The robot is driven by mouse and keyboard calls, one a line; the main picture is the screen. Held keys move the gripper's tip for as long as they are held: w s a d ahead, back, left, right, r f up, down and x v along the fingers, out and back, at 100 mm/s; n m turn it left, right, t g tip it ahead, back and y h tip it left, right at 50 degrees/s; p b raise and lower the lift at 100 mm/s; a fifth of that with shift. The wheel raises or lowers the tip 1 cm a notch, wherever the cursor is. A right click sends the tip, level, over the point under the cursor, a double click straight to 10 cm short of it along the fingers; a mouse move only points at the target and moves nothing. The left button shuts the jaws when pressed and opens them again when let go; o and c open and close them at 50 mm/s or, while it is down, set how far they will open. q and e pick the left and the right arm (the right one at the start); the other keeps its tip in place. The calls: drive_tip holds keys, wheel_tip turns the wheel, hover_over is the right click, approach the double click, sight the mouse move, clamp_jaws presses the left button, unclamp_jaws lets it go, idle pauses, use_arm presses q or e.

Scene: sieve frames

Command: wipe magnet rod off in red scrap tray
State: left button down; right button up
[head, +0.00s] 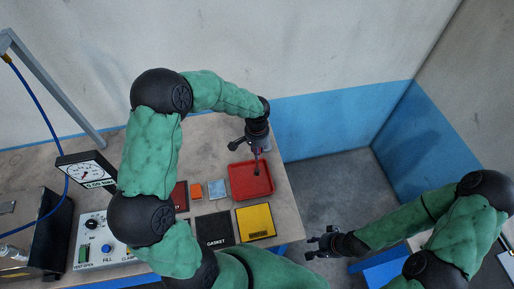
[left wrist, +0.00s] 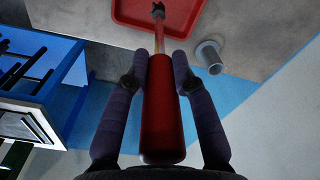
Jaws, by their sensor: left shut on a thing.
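My left gripper (head: 258,151) is shut on the red handle of the magnet rod (left wrist: 163,110), with one finger on each side of it. The rod points down over the red scrap tray (head: 240,191). A dark clump (left wrist: 158,10) clings to the rod's tip, and it also shows over the tray in the head view. I cannot tell whether the tip touches the tray floor. The tray also shows at the top of the left wrist view (left wrist: 125,14). My right gripper (head: 322,243) is empty and looks open, off the right side of the table.
A yellow tray (head: 256,221) and a black tray marked GASKET (head: 214,229) lie in front of the red tray. An orange block (head: 196,191) and a light blue piece (head: 217,189) lie to its left. A control box (head: 100,243) and a dial gauge (head: 86,170) stand further left.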

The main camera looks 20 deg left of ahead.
use_arm(q)
drive_tip(key=shift+f+b, duration=1.25)
drive_tip(key=shift+f, duration=1.15)
drive_tip(key=shift+f+b, duration=0.3)
drive_tip(key=shift+a, duration=0.1)
drive_tip(key=shift+s+a, duration=0.95)
drive_tip(key=shift+a, duration=0.2)
drive_tip(key=shift+s+a, duration=0.95)
drive_tip(key=shift+a, duration=0.2)
drive_tip(key=shift+d+f, duration=0.1)
drive_tip(key=shift+w+d+f+b, duration=0.1)
drive_tip(key=shift+w+d+b, duration=0.25)
drive_tip(key=shift+w+d, duration=0.35)
drive_tip(key=shift+w+d+r+b, duration=0.1)
drive_tip(key=shift+w+d+b, duration=0.3)
drive_tip(key=shift+d, duration=0.5)
drive_tip(key=shift+w+d+f+b, duration=0.1)
drive_tip(key=shift+w+d+b, duration=0.2)
drive_tip(key=shift+w+d, duration=0.45)
drive_tip(key=shift+s, duration=0.1)
